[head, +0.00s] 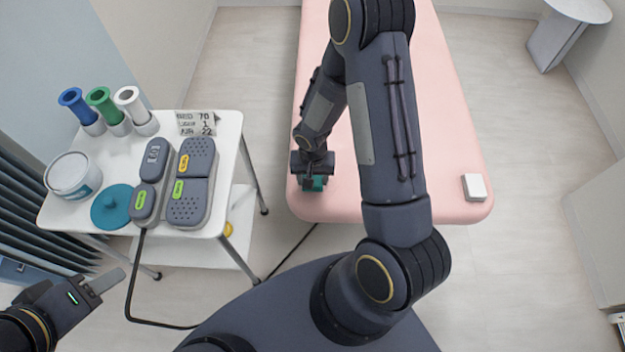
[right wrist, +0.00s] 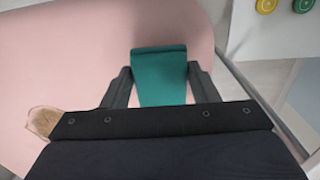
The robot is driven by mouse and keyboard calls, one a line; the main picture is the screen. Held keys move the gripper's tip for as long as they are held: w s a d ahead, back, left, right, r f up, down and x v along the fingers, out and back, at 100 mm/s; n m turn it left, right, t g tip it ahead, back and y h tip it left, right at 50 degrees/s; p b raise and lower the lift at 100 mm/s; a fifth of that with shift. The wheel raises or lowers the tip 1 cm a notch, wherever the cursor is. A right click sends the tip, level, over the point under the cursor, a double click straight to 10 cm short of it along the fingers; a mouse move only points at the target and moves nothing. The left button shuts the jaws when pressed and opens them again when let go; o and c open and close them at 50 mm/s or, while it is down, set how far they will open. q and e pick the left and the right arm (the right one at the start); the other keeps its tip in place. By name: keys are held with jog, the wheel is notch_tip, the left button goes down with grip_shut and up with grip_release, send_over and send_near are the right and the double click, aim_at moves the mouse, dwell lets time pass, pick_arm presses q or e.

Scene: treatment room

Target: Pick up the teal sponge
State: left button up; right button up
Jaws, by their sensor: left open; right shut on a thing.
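The teal sponge (head: 314,184) is at the near left corner of the pink treatment bed, mostly hidden under my right gripper (head: 313,172) in the head view. In the right wrist view the sponge (right wrist: 160,77) lies between the two dark fingers of my right gripper (right wrist: 159,85), which are shut on it. I cannot tell whether it rests on the bed or is slightly raised. My left gripper (head: 108,283) is open and empty at the lower left, below the white side table.
The pink bed (head: 450,150) holds a white block (head: 474,187) at its near right corner. The white side table (head: 226,150) carries a jar (head: 73,176), a teal lid (head: 112,207), grey devices (head: 193,183) and blue, green and white cylinders. A black cable hangs to the floor.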

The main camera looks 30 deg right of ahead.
jog(key=s+a+r+b, duration=0.1)
jog(key=s+a+r, duration=0.1)
jog(key=a+r, duration=0.8)
jog(key=a, duration=0.3)
jog(key=shift+s+a+r, duration=0.3)
jog(key=shift+a, duration=0.1)
